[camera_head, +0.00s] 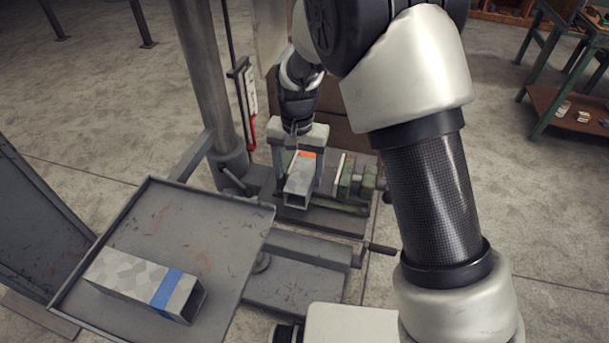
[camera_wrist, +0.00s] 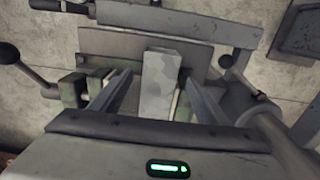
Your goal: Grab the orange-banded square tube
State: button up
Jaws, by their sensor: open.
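The orange-banded square tube (camera_head: 299,185) is a hollow grey metal tube. It lies on the machine's base in the head view, its open end toward the camera and an orange band near its far end. In the wrist view the tube (camera_wrist: 160,82) shows as a mottled grey block; its orange band is hidden there. My gripper (camera_head: 301,165) is over the tube, pointing down, with a finger on each side. The fingers in the wrist view (camera_wrist: 148,90) are open, and gaps show between them and the tube.
A grey tray (camera_head: 215,235) at lower left holds a blue-banded square tube (camera_head: 146,283). A round column (camera_head: 205,80) stands left of my gripper. Green-grey blocks (camera_head: 355,180) sit right of the tube. A crank handle (camera_head: 380,248) sticks out nearer the camera.

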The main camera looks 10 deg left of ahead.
aim_at(299, 181)
notch_tip(299, 181, down, 5)
jog(key=shift+r, duration=0.1)
jog(key=shift+c, duration=0.2)
jog(key=c, duration=1.5)
jog(key=shift+r, duration=0.1)
